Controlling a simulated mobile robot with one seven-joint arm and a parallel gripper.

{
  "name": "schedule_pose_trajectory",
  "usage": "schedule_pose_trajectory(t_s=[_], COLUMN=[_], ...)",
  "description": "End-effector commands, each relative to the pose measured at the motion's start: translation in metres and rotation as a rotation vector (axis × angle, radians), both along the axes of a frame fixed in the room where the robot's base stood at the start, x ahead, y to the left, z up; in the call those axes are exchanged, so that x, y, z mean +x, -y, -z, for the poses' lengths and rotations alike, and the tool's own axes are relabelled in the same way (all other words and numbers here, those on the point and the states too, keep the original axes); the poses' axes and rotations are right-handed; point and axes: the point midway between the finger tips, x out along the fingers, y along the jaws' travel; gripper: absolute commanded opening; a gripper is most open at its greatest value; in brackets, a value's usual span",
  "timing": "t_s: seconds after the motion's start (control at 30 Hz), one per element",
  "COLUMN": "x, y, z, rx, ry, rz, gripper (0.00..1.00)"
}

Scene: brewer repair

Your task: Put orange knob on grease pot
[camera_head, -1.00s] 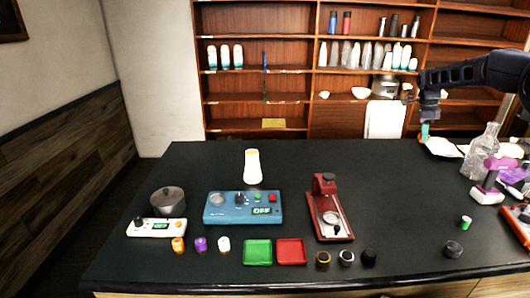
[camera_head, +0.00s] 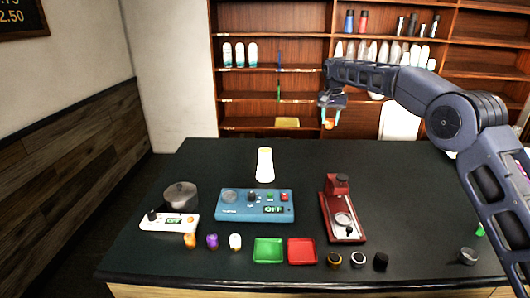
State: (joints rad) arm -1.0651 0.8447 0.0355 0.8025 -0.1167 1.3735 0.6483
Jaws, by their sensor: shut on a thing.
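My gripper (camera_head: 330,116) is high over the far side of the counter, in front of the shelves. The knob hangs clear of the counter. No label marks the grease pot.
On the black counter (camera_head: 300,165) stand a blue control box (camera_head: 254,206), a red press (camera_head: 341,208), a pale bottle (camera_head: 265,166), green (camera_head: 268,251) and red (camera_head: 302,251) trays, and small coloured items along the front. My arm covers the right side.

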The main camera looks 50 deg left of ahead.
Motion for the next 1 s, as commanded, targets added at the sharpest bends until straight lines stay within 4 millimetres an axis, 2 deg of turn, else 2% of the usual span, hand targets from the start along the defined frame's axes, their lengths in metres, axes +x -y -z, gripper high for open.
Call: schedule_pose_trajectory(t_s=[0.03, 0.1, 0.3, 0.5, 0.6, 0.8, 1.0], x=[-0.018, -0.041, -0.113, -0.180, -0.204, -0.226, -0.228], y=[-0.017, -0.036, -0.088, -0.125, -0.137, -0.146, -0.146], z=[0.001, 0.001, 0.001, 0.002, 0.002, 0.003, 0.024], rx=[0.001, 0.002, 0.001, 0.001, 0.002, -0.001, -0.003], ry=[-0.001, -0.001, 0.000, 0.000, 0.000, 0.000, -0.002], rz=[-0.083, -0.208, -0.567, -0.884, -0.999, -1.107, -1.119], gripper=[0.16, 0.16, 0.16, 0.16, 0.16, 0.16, 0.16])
